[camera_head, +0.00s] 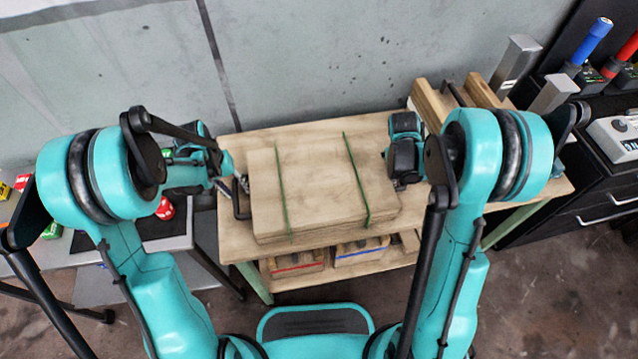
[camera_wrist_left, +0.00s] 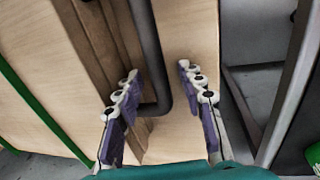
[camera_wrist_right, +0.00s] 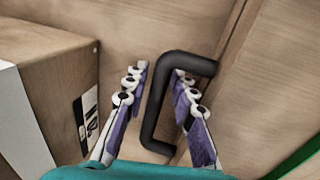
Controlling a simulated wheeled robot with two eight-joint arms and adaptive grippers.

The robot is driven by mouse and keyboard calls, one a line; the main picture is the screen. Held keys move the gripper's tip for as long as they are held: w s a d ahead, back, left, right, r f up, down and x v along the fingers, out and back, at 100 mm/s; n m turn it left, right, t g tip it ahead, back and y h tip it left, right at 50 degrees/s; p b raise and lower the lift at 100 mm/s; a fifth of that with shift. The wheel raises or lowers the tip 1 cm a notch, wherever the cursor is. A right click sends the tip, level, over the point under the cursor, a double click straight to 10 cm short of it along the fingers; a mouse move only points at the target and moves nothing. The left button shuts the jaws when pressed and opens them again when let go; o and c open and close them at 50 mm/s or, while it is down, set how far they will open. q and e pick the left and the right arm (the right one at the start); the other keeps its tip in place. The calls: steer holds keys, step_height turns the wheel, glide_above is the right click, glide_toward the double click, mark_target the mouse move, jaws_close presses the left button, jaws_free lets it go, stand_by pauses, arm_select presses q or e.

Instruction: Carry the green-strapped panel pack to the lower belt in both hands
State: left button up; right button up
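The panel pack (camera_head: 315,185) is a flat stack of wooden boards with two green straps, lying on a wooden workbench (camera_head: 300,133). A dark handle sticks out at each end. My left gripper (camera_head: 232,182) is at the pack's left end. In the left wrist view its fingers (camera_wrist_left: 158,95) are open on either side of the dark handle (camera_wrist_left: 150,50). My right gripper (camera_head: 392,165) is at the right end. In the right wrist view its fingers (camera_wrist_right: 160,95) are open with the other dark handle (camera_wrist_right: 155,110) between them. The lower belt cannot be made out.
On a shelf under the bench top are wooden packs with a red strap (camera_head: 297,267) and a blue strap (camera_head: 362,252). A wooden block piece (camera_head: 432,105) stands at the bench's back right. A grey table (camera_head: 100,248) is at left, a black cabinet (camera_head: 590,190) at right.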

arm_select(q)
steer(key=c, duration=0.7)
arm_select(e)
jaws_close()
arm_select(q)
jaws_close()
steer(key=shift+r, duration=0.15)
arm_select(e)
steer(key=shift+r, duration=0.2)
